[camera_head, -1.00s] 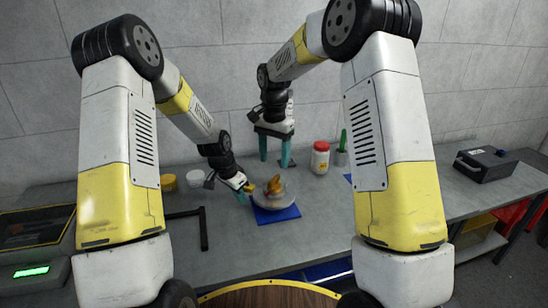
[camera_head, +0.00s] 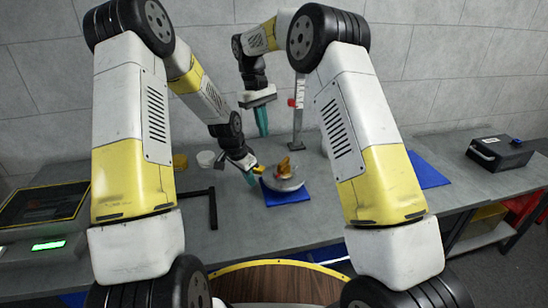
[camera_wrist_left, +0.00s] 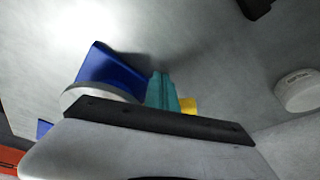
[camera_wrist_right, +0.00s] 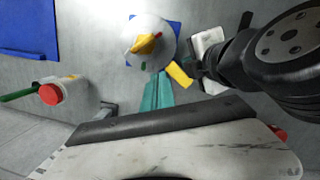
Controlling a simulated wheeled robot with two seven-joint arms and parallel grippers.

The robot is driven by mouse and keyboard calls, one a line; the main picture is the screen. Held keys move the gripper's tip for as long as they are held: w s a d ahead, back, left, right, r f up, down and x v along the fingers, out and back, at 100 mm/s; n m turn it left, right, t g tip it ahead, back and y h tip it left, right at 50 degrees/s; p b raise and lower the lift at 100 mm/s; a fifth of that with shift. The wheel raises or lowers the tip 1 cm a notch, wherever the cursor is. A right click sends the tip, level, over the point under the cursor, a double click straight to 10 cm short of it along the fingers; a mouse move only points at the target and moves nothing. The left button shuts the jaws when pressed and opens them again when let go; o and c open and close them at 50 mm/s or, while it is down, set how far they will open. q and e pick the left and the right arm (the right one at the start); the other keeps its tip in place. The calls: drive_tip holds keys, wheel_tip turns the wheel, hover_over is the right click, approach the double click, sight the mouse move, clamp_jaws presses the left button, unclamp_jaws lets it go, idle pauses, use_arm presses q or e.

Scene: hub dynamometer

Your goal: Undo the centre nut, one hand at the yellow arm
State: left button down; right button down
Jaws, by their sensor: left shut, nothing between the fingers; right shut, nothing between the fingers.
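A round grey hub (camera_head: 286,185) sits on a blue mat (camera_head: 294,197), with an orange-yellow piece (camera_head: 290,166) upright at its middle. The right wrist view shows the hub (camera_wrist_right: 155,58) from above, its centre yellow and red. I cannot make out the nut separately. A yellow bar (camera_wrist_right: 179,75) sticks out beside the hub's edge. My left gripper (camera_head: 250,178) is shut and empty at the hub's left, close to this bar; whether they touch is unclear. My right gripper (camera_head: 263,134) is shut and empty, raised above and behind the hub.
A black bar (camera_head: 212,205) lies left of the mat. A yellow tub (camera_head: 180,161) and a white tub (camera_head: 206,158) stand behind. A black case (camera_head: 500,153) and another blue mat (camera_head: 428,171) are at right.

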sight(279, 165)
drive_tip(key=f+n, duration=0.1)
drive_tip(key=f, duration=0.2)
drive_tip(key=f+n, duration=0.1)
drive_tip(key=f, duration=0.2)
drive_tip(key=s+f+n, duration=0.1)
drive_tip(key=f+n, duration=0.1)
drive_tip(key=f, duration=0.1)
drive_tip(key=shift+s+d+f+h, duration=0.1)
drive_tip(key=shift+f+h, duration=0.2)
drive_tip(key=shift+s+d+r, duration=0.15)
drive_tip(key=shift+s+d, duration=0.2)
drive_tip(key=shift+d, duration=0.2)
drive_tip(key=shift+s+d+r, duration=0.15)
drive_tip(key=shift+s+d, duration=0.15)
drive_tip(key=shift+d, duration=0.25)
drive_tip(key=shift+s+d+f, duration=0.1)
drive_tip(key=shift+s+d, duration=0.25)
drive_tip(key=shift+d, duration=0.15)
drive_tip(key=shift+s+d+n, duration=0.4)
drive_tip(key=shift+n, duration=0.4)
drive_tip(key=shift+s+d, duration=0.15)
